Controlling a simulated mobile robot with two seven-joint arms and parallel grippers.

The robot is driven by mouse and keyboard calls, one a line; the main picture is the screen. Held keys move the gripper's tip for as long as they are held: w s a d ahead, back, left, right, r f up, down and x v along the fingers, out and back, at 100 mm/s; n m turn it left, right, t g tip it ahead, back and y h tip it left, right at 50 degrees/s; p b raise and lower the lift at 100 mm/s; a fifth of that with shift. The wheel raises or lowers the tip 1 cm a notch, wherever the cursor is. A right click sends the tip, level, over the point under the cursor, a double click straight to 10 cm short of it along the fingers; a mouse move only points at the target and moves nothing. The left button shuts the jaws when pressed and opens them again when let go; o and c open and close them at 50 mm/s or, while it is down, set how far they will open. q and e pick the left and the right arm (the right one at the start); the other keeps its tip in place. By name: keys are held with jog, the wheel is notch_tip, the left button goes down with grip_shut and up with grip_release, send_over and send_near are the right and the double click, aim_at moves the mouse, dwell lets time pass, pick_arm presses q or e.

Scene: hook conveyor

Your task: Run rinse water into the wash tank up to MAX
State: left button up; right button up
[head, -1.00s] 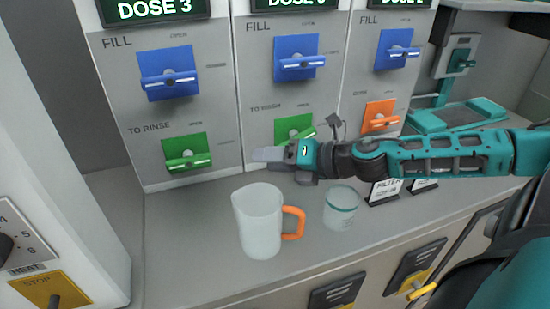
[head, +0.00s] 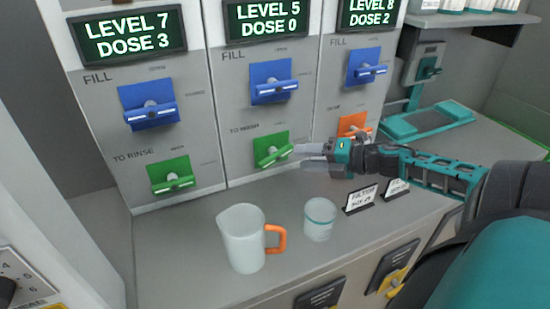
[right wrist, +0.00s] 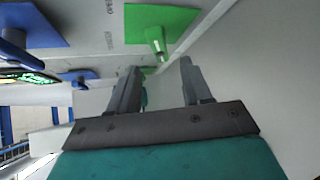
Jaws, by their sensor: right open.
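The middle panel's green TO WASH valve (head: 270,150) has its bar handle tilted up to the right. Its display (head: 267,20) reads LEVEL 5, DOSE 0. The left panel's green TO RINSE valve (head: 170,176) has a roughly level handle; its display (head: 127,36) reads LEVEL 7, DOSE 3. My right gripper (head: 303,157) is open and empty, just right of the TO WASH handle's end. In the right wrist view a green valve (right wrist: 155,38) lies above and between my spread fingers (right wrist: 157,85), not gripped. My left gripper is out of view.
Blue FILL valves (head: 270,83) sit above on each panel, and an orange valve (head: 353,125) is partly hidden behind my gripper. A pitcher with orange handle (head: 243,240) and a clear cup (head: 320,220) stand on the counter below. Small label signs (head: 361,198) stand to the right.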

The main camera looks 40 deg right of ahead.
aim_at(280, 157)
jog(key=b+x, duration=0.1)
jog(key=x, duration=0.5)
jog(key=shift+w+a, duration=0.1)
jog(key=shift+w, duration=0.05)
jog(key=shift+x, duration=1.45)
